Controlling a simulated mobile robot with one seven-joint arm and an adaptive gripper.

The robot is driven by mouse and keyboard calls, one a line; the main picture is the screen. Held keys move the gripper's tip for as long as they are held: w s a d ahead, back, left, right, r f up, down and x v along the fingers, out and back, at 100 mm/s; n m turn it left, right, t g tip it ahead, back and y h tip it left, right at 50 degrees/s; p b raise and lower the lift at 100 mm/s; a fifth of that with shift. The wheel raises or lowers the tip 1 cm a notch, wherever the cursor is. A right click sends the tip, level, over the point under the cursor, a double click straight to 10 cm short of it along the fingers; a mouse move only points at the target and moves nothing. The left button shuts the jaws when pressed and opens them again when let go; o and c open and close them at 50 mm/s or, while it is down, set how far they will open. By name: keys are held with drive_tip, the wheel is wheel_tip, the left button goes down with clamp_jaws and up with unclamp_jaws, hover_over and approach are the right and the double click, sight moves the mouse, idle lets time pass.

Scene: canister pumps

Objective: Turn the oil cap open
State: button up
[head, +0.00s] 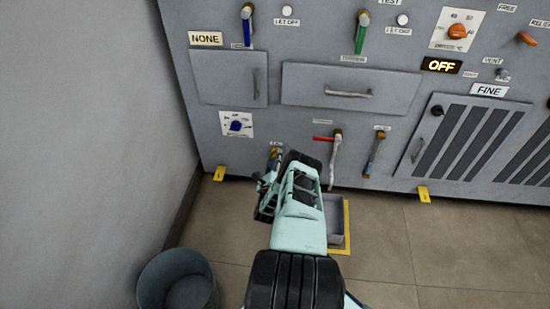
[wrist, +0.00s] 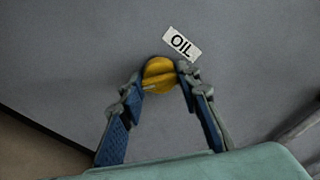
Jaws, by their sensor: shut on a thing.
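In the wrist view the oil cap (wrist: 158,73) is a round yellow knob with a raised bar across it, set on the grey panel. A tilted white label (wrist: 181,43) reading OIL is just above it. My gripper (wrist: 160,88) is at the cap, with one blue-padded finger on each side, its fingertips shut on it.
The grey cabinet (head: 310,140) carries several levers and dials. A bucket (head: 177,280) stands at the lower left near the wall (head: 80,120).

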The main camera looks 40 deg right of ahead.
drive_tip(key=m, duration=1)
drive_tip(key=shift+m, duration=0.3)
idle(0.4)
drive_tip(key=o, duration=1.2)
drive_tip(key=shift+c, duration=0.2)
drive_tip(key=shift+a, duration=0.1)
drive_tip(key=v, duration=1.2)
drive_tip(key=shift+w, duration=0.1)
